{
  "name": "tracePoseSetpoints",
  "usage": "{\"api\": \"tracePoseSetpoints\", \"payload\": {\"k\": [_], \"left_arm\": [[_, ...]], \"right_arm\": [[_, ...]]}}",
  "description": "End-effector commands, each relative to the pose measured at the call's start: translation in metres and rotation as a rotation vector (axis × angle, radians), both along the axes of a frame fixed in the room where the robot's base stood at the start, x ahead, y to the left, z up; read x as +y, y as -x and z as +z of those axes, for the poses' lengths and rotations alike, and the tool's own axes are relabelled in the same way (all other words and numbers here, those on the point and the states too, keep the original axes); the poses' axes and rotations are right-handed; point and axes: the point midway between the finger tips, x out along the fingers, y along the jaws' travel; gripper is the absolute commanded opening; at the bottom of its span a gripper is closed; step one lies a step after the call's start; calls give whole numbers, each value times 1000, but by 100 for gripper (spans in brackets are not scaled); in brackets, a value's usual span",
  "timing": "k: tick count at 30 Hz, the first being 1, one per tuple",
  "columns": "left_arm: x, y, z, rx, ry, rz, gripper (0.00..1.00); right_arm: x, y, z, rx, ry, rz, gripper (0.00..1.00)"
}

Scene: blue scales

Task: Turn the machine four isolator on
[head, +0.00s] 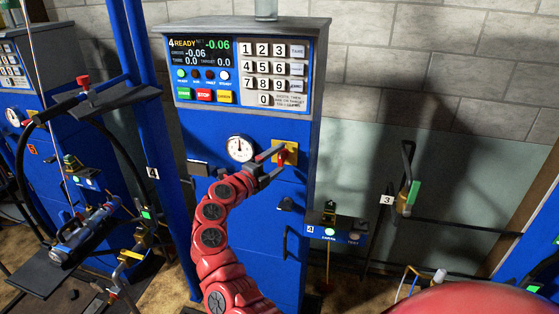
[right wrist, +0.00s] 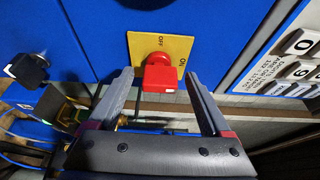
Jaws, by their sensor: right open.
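The machine four isolator is a red rotary knob (right wrist: 159,76) on a yellow plate (right wrist: 180,48), on the blue front of machine four (head: 270,225). The plate reads OFF at the top and ON at the right in the right wrist view. A white mark shows on the knob's lower edge there. In the head view the yellow plate (head: 291,148) is right of the dial, with the knob partly hidden by my gripper. My right gripper (head: 282,158) is open, its fingers pointing at the plate. In the right wrist view its fingertips (right wrist: 157,77) are on either side of the knob, with gaps.
A round dial (head: 240,148) is left of the isolator. A small control box (head: 338,231) labelled 4 sticks out at lower right. Another blue machine (head: 50,120) stands at left.

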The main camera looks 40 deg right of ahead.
Motion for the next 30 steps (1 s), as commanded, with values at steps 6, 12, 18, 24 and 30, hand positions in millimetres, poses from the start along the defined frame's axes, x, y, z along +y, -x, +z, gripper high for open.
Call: {"api": "tracePoseSetpoints", "payload": {"k": [6, 12, 18, 24, 30], "left_arm": [[0, 0, -18, 0, 0, 0, 50], [0, 0, -32, 0, 0, 0, 50], [0, 0, -40, 0, 0, 0, 50], [0, 0, -42, 0, 0, 0, 50], [0, 0, -42, 0, 0, 0, 50]], "right_arm": [[50, 14, -5, 0, -3, 8, 82], [101, 31, -4, -1, -2, 6, 82], [137, 44, -2, 1, -2, 3, 82], [153, 49, 0, 0, -1, 3, 82], [154, 50, 0, 1, -2, 1, 82]]}}
